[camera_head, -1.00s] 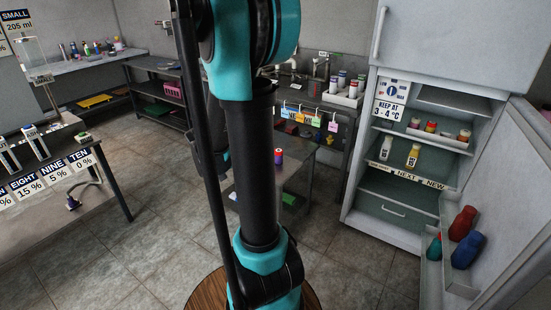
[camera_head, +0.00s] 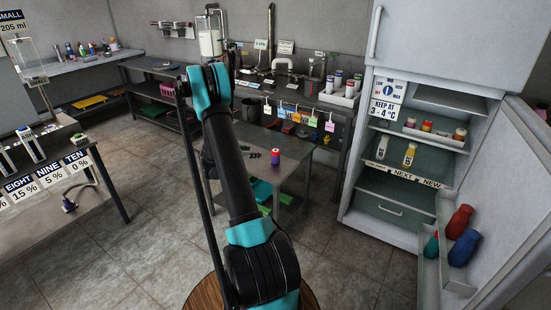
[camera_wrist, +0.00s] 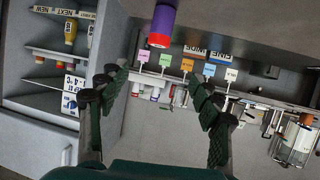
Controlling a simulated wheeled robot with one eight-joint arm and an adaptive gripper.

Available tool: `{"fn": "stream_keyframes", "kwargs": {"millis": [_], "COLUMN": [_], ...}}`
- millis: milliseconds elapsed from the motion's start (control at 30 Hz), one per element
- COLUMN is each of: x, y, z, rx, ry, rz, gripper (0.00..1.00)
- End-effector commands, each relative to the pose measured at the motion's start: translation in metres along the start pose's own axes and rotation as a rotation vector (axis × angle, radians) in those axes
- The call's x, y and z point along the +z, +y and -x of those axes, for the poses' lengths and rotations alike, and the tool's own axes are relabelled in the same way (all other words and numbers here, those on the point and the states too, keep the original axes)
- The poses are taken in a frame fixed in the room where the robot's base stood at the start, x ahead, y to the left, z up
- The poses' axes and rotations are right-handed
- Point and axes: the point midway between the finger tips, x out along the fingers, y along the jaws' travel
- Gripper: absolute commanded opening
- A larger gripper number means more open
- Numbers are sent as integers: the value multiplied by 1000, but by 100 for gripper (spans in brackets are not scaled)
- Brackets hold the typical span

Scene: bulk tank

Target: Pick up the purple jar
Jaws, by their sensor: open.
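The purple jar (camera_head: 275,158), with a reddish top, stands upright on a small grey table (camera_head: 292,166) in the middle of the room in the head view. In the wrist view the purple jar (camera_wrist: 162,20) hangs from the top edge of the tilted, upside-down picture, its reddish end pointing down. My gripper (camera_wrist: 160,92) is open in the wrist view, its two dark fingers apart with nothing between them. The jar appears beyond the fingertips, roughly centred between them and not touching. My gripper is hidden behind my arm in the head view.
An open fridge (camera_head: 405,180) with bottles stands at right, its door swung out. A counter (camera_head: 300,95) with hanging coloured tags, a sink and a tray of jars lies behind the small table. Another table (camera_head: 60,180) is at left. Floor shows between them.

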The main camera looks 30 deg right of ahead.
Motion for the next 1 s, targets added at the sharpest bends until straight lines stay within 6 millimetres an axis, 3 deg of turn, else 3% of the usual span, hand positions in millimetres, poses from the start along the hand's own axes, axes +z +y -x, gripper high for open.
{"fn": "stream_keyframes", "kwargs": {"millis": [167, 700, 1000], "x": [3, 2, 3], "y": [-1, 0, 0], "z": [-17, -115, -133], "rx": [8, 8, 6], "ry": [20, 19, 18], "rz": [-21, -20, -19], "gripper": [65, 65, 65]}}
